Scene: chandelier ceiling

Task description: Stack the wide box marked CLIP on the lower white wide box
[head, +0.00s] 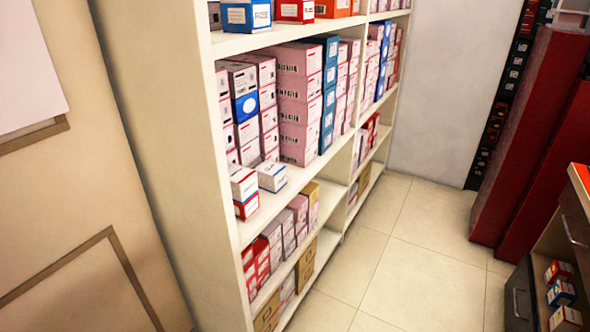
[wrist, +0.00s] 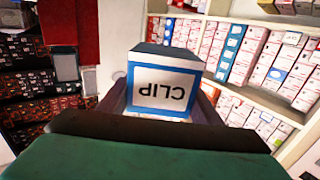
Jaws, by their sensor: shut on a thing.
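The box marked CLIP (wrist: 165,88) is white with a blue border, and its lettering appears upside down in the wrist view. My gripper (wrist: 163,108) is shut on it, with dark fingers at both sides of the box. The box is held in the air, apart from the shelves behind it. In the head view, a low white wide box (head: 271,176) sits alone near the front edge of the middle shelf. Beside it on the left, a white box stands on a red-and-blue one (head: 245,191). My gripper and the CLIP box are not visible in the head view.
The white shelving unit (head: 289,192) holds tall stacks of pink and blue boxes (head: 299,105) behind the low white box. More boxes fill the shelf below. Dark red panels (head: 530,135) stand at the right. The tiled floor (head: 400,255) is clear.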

